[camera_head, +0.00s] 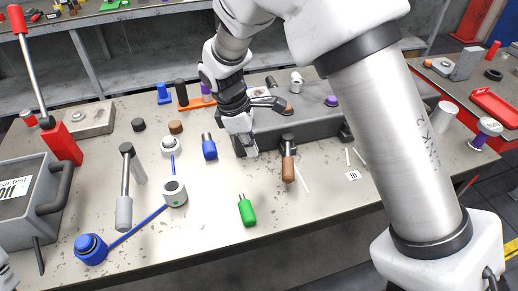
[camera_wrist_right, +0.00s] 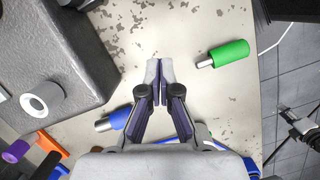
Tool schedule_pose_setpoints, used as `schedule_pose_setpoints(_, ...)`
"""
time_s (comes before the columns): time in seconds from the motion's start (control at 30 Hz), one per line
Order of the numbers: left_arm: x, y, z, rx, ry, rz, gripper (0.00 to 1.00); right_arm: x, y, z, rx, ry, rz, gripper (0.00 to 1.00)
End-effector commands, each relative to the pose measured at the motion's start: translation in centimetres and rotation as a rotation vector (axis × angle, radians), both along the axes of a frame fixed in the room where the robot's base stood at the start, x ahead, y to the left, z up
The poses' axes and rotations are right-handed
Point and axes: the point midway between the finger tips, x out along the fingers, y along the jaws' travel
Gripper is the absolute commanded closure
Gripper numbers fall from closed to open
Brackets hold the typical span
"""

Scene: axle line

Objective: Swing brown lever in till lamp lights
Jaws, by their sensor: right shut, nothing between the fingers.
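The brown lever (camera_head: 288,168) has a brown grip and a dark upper end at the front side of the long grey block (camera_head: 318,124). Its grip points toward the table's front edge. My right gripper (camera_head: 246,150) is left of the lever, apart from it, near the block's front left corner. In the right wrist view its fingers (camera_wrist_right: 160,72) are shut together with nothing between them, over bare table. The grey block (camera_wrist_right: 40,50) fills the upper left there; the lever's grip is not visible in that view. I cannot make out which part is the lamp. My left gripper is not in view.
A blue-handled piece (camera_head: 209,147) stands just left of my right gripper. A green-handled piece (camera_head: 246,210) lies in front; it also shows in the right wrist view (camera_wrist_right: 229,53). A grey lever (camera_head: 125,185) and blue-ended rod (camera_head: 91,248) are at left. Table front is mostly clear.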

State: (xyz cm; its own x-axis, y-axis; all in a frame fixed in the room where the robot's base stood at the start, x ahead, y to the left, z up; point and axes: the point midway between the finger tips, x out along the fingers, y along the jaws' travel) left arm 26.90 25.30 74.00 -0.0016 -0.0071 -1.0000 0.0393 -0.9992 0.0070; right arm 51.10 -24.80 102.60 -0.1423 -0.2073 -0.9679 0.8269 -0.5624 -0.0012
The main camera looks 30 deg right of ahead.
Motion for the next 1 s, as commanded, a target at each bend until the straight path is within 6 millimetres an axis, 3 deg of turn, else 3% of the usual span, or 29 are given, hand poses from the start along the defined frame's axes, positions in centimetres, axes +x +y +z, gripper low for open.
schedule_pose_setpoints(0.37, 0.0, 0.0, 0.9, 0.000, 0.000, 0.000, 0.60, -1.3, -1.7, -7.9, 0.002, 0.006, -0.001, 1.00)
schedule_pose_setpoints(0.6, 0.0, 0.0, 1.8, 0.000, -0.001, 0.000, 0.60, -3.1, -4.5, -6.7, 0.003, -0.001, 0.000, 1.00)
schedule_pose_setpoints(1.0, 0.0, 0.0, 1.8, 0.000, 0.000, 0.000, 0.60, -3.3, -4.8, -6.7, 0.001, 0.000, 0.001, 1.00)
